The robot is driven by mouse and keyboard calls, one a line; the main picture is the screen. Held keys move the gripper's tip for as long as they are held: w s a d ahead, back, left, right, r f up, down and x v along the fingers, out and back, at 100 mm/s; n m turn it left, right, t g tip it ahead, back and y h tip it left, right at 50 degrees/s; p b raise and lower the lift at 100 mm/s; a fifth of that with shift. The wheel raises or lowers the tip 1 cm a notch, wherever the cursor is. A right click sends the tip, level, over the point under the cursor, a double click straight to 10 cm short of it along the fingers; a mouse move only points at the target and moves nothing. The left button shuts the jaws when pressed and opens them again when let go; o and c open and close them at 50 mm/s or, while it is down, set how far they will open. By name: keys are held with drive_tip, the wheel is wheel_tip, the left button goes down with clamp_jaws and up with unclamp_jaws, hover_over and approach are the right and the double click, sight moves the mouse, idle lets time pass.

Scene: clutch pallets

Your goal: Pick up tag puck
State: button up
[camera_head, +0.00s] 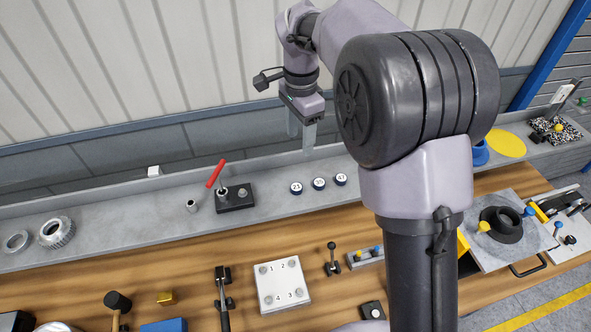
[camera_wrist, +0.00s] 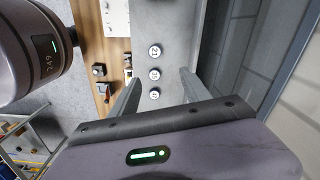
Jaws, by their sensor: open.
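Three small round tag pucks with white numbered tops and dark rims stand in a row on the grey ledge: the left puck (camera_head: 296,188), the middle puck (camera_head: 319,183) and the right puck (camera_head: 341,179). The left one reads 21; the other numbers are hard to read. My gripper (camera_head: 301,140) is open and empty, pointing down above and behind the row. In the wrist view, the pucks show as a column, the top puck (camera_wrist: 155,51), the middle puck (camera_wrist: 154,75) and the bottom puck (camera_wrist: 154,95), beyond my gripper's spread fingers (camera_wrist: 160,92).
A dark block with a red-handled lever (camera_head: 236,197) stands left of the pucks on the ledge. A white plate numbered 1 to 4 (camera_head: 283,284) lies on the wooden bench. A yellow disc (camera_head: 506,143) lies at the right. The wall rises behind the ledge.

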approach(297, 187)
wheel_tip(297, 187, down, 9)
drive_tip(key=shift+a+r, duration=0.1)
drive_tip(key=shift+r, duration=0.2)
drive_tip(key=shift+c, duration=0.8)
clamp_jaws()
